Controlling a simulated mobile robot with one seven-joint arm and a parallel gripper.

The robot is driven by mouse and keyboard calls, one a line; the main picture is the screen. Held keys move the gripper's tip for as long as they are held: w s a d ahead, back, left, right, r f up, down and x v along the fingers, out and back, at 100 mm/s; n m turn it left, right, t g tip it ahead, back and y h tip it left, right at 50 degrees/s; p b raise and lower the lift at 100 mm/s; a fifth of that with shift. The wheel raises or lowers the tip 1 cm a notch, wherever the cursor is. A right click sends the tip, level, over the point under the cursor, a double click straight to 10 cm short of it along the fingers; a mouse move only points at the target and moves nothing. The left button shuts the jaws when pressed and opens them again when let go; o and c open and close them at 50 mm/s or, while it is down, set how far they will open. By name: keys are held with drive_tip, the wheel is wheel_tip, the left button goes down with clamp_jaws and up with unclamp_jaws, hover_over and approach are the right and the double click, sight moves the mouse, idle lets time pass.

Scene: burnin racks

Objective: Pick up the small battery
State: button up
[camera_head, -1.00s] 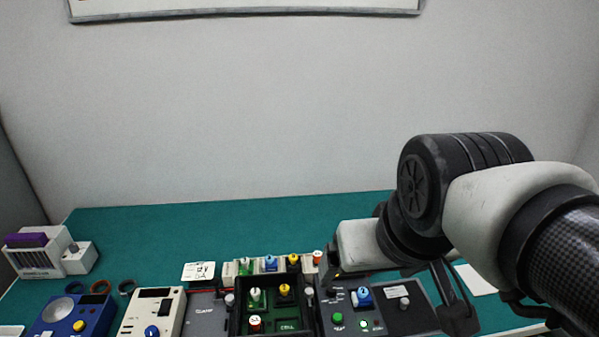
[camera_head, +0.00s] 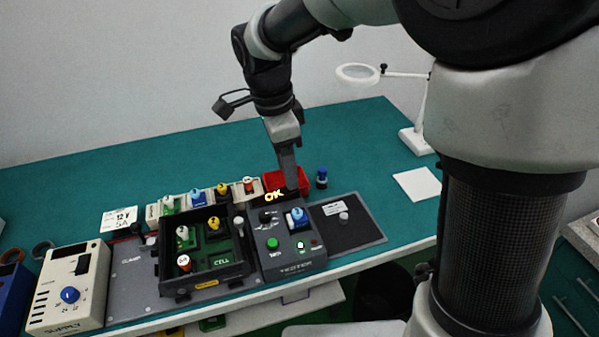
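I cannot tell for certain which thing is the small battery. A small dark cylinder with a blue top (camera_head: 321,178) stands upright on the green bench, right of a red bin. Other small capped pieces stand in the devices: a blue one (camera_head: 297,216) on the tester, and white, yellow and red ones (camera_head: 183,236) in the black cell tray (camera_head: 172,272). My gripper (camera_head: 291,187) points down at the red bin (camera_head: 272,180), left of the blue-topped cylinder and apart from it. Its fingers look narrow from here, and the gap between them is hidden.
The tester (camera_head: 291,262) shows a green light and a yellow "OK" above it. A row of sockets (camera_head: 238,199) with coloured pieces stands behind the tray. A supply box (camera_head: 68,290) is at left. A magnifier lamp (camera_head: 415,142) stands at the back right. The bench behind is clear.

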hover_over(297, 211)
drive_tip(key=f, duration=1)
drive_tip(key=shift+s+a, duration=0.3)
drive_tip(key=shift+a, duration=0.1)
drive_tip(key=shift+w+d+f, duration=0.1)
drive_tip(key=shift+d+f, duration=0.1)
drive_tip(key=shift+f, duration=1.25)
drive_tip(key=shift+w+d+f, duration=0.1)
drive_tip(key=shift+d+f, duration=0.1)
drive_tip(key=shift+f, duration=1.25)
drive_tip(key=c, duration=0.9)
clamp_jaws()
drive_tip(key=shift+r, duration=0.15)
